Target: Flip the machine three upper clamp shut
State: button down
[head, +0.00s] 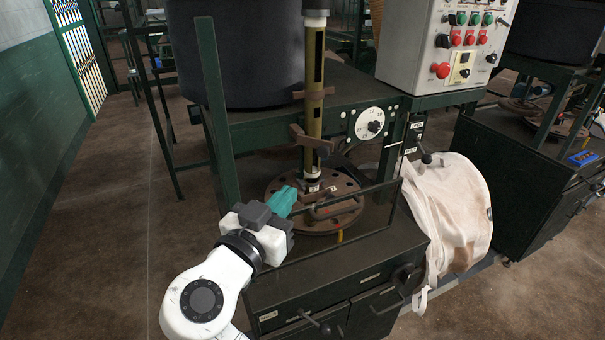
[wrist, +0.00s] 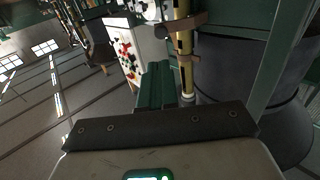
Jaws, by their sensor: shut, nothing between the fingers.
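A brass-coloured vertical tube (head: 313,70) with dark slots stands at the machine's centre. A brown upper clamp (head: 314,93) is on the tube, and a lower brown clamp (head: 311,140) sits below it; I cannot tell for sure whether either is open or shut. In the wrist view a brown clamp (wrist: 188,20) shows on the tube near the top, with another brown piece below it. My gripper (head: 284,198), with teal fingers, is shut and empty. It is low, left of the tube's foot, above the round plate's near-left side. Its fingers show in the wrist view (wrist: 157,80).
A round brown plate (head: 340,215) with holes lies under the tube, with a bar across its front. A green post (head: 215,110) stands left, a dark drum (head: 235,50) behind. A dial (head: 370,123), a control panel (head: 440,45) and a pale bag (head: 450,210) are right.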

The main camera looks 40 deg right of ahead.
aim_at(323, 154)
jog(key=p+x, duration=0.4)
jog(key=x, duration=0.9)
jog(key=shift+w+d+p, duration=0.1)
jog(key=shift+d+p, duration=0.15)
jog(key=shift+p, duration=0.1)
jog(key=shift+f, duration=0.1)
